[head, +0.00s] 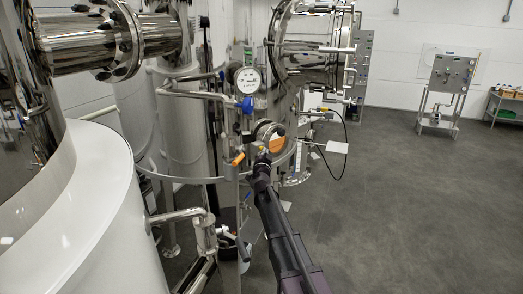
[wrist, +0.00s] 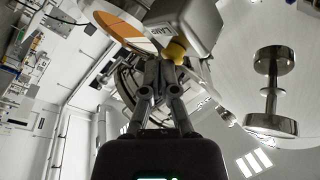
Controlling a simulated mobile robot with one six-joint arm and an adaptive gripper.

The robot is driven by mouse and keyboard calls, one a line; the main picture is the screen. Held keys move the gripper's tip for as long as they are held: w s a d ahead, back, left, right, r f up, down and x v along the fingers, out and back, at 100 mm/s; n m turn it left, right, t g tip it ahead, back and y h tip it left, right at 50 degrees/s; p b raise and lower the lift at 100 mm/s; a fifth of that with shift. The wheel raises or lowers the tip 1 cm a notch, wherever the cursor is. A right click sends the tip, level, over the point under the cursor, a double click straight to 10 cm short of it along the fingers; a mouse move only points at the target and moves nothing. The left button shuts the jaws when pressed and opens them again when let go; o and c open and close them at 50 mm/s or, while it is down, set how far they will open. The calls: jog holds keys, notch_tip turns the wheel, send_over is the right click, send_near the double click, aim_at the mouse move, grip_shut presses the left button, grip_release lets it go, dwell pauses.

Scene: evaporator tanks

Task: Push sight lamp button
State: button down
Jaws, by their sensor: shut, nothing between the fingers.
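The sight lamp box (wrist: 186,22) is a grey housing with lettering on its face, at the top middle of the wrist view. A yellow button part (wrist: 176,53) sticks out from its lower side. My gripper (wrist: 160,63) is shut and empty, its fingertips right at the yellow part; I cannot tell whether they touch or press it. In the head view my gripper (head: 264,156) reaches up to the round sight fitting (head: 268,131) with an orange face, and hides the button there.
A pressure gauge (head: 248,80) with a blue valve sits above the fitting. An orange-handled valve (head: 238,159) is close left of my gripper. Steel pipes and a large white tank (head: 90,220) crowd the left. The floor (head: 420,210) on the right is clear.

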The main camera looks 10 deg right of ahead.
jog(key=shift+w+a, duration=0.2)
jog(key=shift+w, duration=0.2)
dwell(0.3)
jog(key=shift+s+d+f, duration=0.1)
jog(key=shift+s+d, duration=0.05)
jog(key=shift+s, duration=0.05)
jog(key=shift+s+d, duration=0.1)
jog(key=shift+s, duration=0.05)
dwell(0.3)
jog(key=s+d, duration=0.2)
jog(key=s, duration=0.1)
jog(key=s+d, duration=0.1)
jog(key=s, duration=0.1)
dwell(0.6)
